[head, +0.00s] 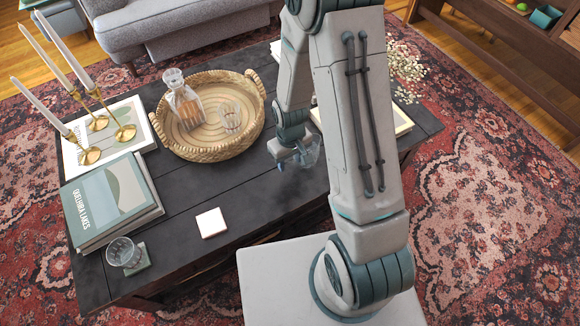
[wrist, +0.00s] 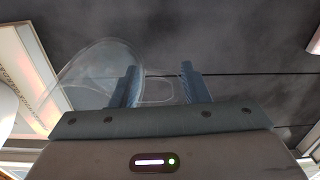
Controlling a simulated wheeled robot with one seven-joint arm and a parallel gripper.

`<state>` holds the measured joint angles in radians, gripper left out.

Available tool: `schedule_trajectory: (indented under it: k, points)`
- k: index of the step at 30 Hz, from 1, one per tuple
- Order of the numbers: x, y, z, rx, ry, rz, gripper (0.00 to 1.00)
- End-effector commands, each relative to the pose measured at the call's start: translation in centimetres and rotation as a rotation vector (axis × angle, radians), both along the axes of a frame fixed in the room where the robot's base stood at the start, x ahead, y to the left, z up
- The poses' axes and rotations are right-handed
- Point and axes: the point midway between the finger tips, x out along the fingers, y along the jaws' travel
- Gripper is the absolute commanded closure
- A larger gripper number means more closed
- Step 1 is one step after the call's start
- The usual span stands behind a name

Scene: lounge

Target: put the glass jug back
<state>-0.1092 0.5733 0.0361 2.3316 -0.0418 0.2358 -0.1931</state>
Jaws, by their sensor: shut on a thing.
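The clear glass jug (head: 310,152) is at my gripper (head: 292,158), over the right part of the dark coffee table, partly hidden behind my arm. In the wrist view the jug (wrist: 95,75) is left of the fingers, and its handle passes between the two blue fingers of my gripper (wrist: 160,85). My gripper is shut on the jug by this handle. I cannot tell whether the jug's base touches the table.
A round wicker tray (head: 256,128) holds a stoppered decanter (head: 186,106) and a tumbler (head: 231,117). Books (head: 108,200), brass candlesticks (head: 97,122) and a glass (head: 122,252) on a coaster are at the left. A white coaster (head: 211,222) lies near the front, with bare tabletop (head: 265,200) beside it.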

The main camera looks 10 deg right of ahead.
Motion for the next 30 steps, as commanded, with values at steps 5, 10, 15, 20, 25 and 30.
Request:
schedule_trajectory:
  k: [5, 10, 15, 20, 25, 30]
  points:
    - [0.0, 0.0, -1.7, -0.001, 0.002, 0.000, 1.00]
    - [0.0, 0.0, -3.8, 0.000, 0.001, 0.000, 1.00]
    - [0.0, 0.0, -3.9, 0.000, -0.001, 0.000, 1.00]
    - [0.0, 0.0, -4.0, 0.000, -0.001, 0.000, 1.00]
    - [0.0, 0.0, -4.3, 0.000, 0.000, 0.000, 0.42]
    - [0.0, 0.0, -4.3, 0.000, 0.000, 0.000, 0.37]
